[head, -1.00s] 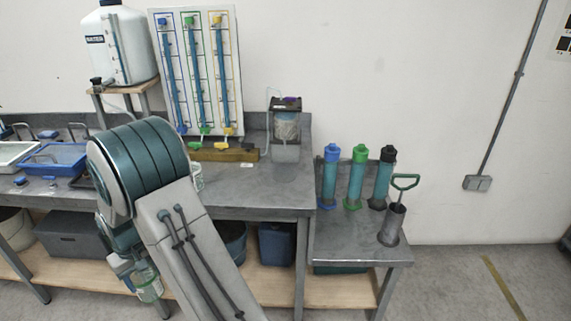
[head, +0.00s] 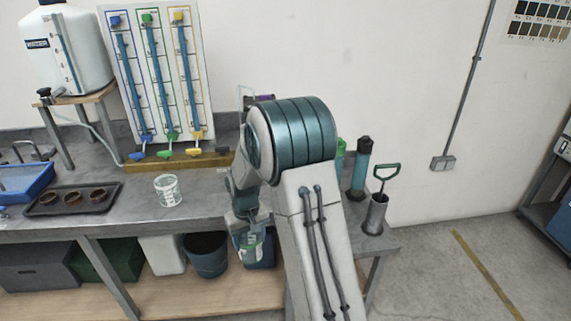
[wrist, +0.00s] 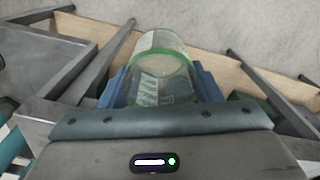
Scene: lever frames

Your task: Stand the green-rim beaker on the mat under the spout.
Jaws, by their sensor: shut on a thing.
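The green-rim beaker (head: 252,250) is clear with a green band and hangs in front of the bench, below its top. In the wrist view the beaker (wrist: 160,50) lies between the blue fingers of my gripper (wrist: 162,88), which is shut on it. In the head view my gripper (head: 248,232) is partly hidden by my arm. A white tank with a dark tap (head: 44,93) stands at the left. Blue, green and yellow taps (head: 168,152) sit under the tube board. I cannot make out which spout has the mat; no mat shows clearly.
Another clear beaker (head: 168,191) stands on the bench, beside a dark tray (head: 62,210) with several cups. A purple-topped device (head: 262,99) is mostly hidden behind my arm. Capped cylinders (head: 360,165) and a green-handled holder (head: 376,213) stand at the right. Bins (head: 205,258) sit under the bench.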

